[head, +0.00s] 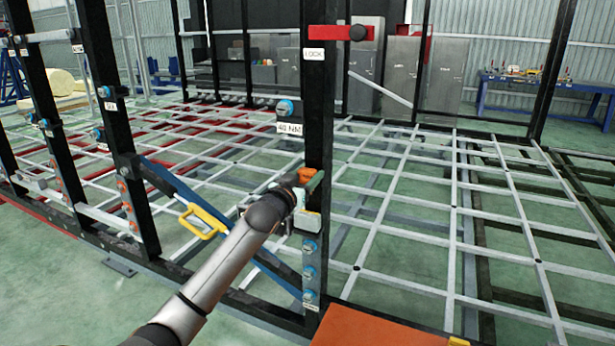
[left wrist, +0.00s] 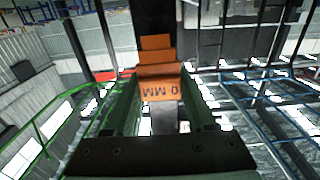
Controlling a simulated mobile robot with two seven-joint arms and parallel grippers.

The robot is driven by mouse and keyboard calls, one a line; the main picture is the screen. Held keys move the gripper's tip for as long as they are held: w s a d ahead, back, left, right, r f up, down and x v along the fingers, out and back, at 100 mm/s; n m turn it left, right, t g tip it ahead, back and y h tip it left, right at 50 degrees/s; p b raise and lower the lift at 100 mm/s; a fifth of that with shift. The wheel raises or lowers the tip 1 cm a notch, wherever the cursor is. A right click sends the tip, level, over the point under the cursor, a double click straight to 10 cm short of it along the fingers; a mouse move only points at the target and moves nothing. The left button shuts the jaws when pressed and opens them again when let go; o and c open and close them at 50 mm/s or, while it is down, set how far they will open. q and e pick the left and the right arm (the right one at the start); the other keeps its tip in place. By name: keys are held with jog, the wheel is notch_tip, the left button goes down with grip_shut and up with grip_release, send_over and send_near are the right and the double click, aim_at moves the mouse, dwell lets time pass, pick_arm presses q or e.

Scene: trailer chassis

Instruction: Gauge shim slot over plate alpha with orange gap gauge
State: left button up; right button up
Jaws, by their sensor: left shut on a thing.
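The orange gap gauge (left wrist: 160,86) is a stepped block with dark "MM" lettering on its near face. In the left wrist view it sits between the green fingers of my left gripper (left wrist: 158,98), which is shut on it. In the head view the gauge (head: 306,174) is a small orange patch at the dark upright post (head: 319,130). My left gripper (head: 305,190) is in front of this post, above a column of blue bolts (head: 309,271). Contact between gauge and post cannot be told. The shim slot and plate alpha cannot be made out. My right gripper is not in view.
A red lock bar (head: 338,33) and a "40 NM" bolt plate (head: 289,127) are on the post above. A silver lattice (head: 455,205) spreads right. An orange surface (head: 370,328) lies at the bottom.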

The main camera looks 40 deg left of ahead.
aim_at(313, 199)
pick_arm(q)
jog(key=shift+r+p, duration=0.15)
jog(key=shift+p, duration=0.25)
notch_tip(313, 199, down, 6)
jog(key=b, duration=0.2)
jog(key=shift+r+b, duration=0.1)
jog(key=shift+b, duration=0.3)
jog(key=shift+p, duration=0.9)
dwell(1.1)
jog(key=shift+f+b, duration=0.7)
jog(key=shift+f, duration=0.8)
dwell(0.5)
dwell(1.1)
jog(key=shift+r+p, duration=3.95)
jog(key=shift+r, duration=0.05)
